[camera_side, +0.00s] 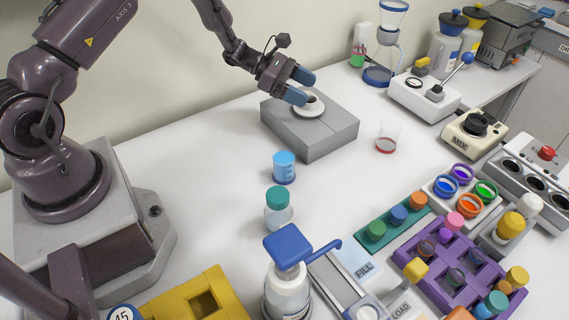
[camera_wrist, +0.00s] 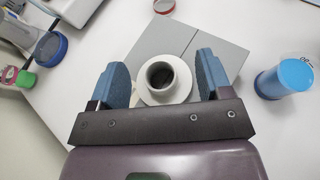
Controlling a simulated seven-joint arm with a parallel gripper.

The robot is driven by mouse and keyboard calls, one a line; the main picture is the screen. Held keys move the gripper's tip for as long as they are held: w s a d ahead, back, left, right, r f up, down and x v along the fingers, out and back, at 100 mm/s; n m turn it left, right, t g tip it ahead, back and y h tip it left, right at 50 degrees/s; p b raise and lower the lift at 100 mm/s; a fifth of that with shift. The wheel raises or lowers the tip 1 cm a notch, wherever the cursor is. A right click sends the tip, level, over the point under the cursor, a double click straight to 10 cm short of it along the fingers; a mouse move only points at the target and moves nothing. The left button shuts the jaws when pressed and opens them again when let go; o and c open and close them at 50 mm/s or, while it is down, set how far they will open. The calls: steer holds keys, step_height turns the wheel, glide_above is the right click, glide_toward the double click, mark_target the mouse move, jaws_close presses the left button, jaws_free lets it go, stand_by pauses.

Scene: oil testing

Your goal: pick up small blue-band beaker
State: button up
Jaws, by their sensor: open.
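A small beaker (camera_side: 284,168) with light blue contents or colouring and a darker blue band at its base stands upright on the white table, in front of the grey block. A blue beaker also shows at the right edge of the wrist view (camera_wrist: 286,78). My gripper (camera_side: 298,87) is open above the grey block, apart from this beaker. In the wrist view my gripper's blue fingers (camera_wrist: 162,68) frame a small white cup (camera_wrist: 160,75) on a saucer. I cannot tell whether they touch the cup.
The grey block (camera_side: 318,137) bears the cup and saucer. A red-band beaker (camera_side: 386,143) stands to its right. A green-capped jar (camera_side: 278,210) and a blue-topped bottle (camera_side: 288,280) stand in front of the blue beaker. A purple rack (camera_side: 438,290) is at lower right. Table left of the beaker is clear.

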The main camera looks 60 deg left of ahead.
steer(key=shift+o, duration=0.2)
steer(key=shift+o, duration=0.5)
steer(key=shift+d, duration=0.15)
steer(key=s+d+t+h, duration=0.1)
steer(key=d, duration=0.2)
steer(key=s+d+t+h, duration=0.1)
steer(key=s+d, duration=0.1)
steer(key=d, duration=0.1)
steer(key=s+d+t+h, duration=0.1)
steer(key=s+d+h, duration=0.1)
steer(key=shift+s+d+n, duration=0.25)
steer(key=shift+d+n, duration=0.05)
steer(key=shift+d, duration=0.1)
steer(key=s+d+r+m+t, duration=0.25)
steer(key=s+d+t, duration=0.2)
steer(key=s, duration=0.35)
steer(key=n+t+y, duration=0.2)
steer(key=n+y, duration=0.7)
glide_toward(286, 159)
steer(key=shift+g, duration=0.25)
steer(key=w+d+r, duration=0.1)
steer(key=w, duration=0.1)
steer(key=w+d+r, duration=0.1)
steer(key=d+r, duration=0.1)
steer(key=shift+w+d, duration=0.1)
steer(key=shift+w, duration=0.3)
steer(key=shift+w+f+n+y, duration=0.1)
steer(key=shift+f+n+y, duration=0.05)
steer(key=shift+n+y, duration=0.25)
steer(key=shift+x, duration=2.3)
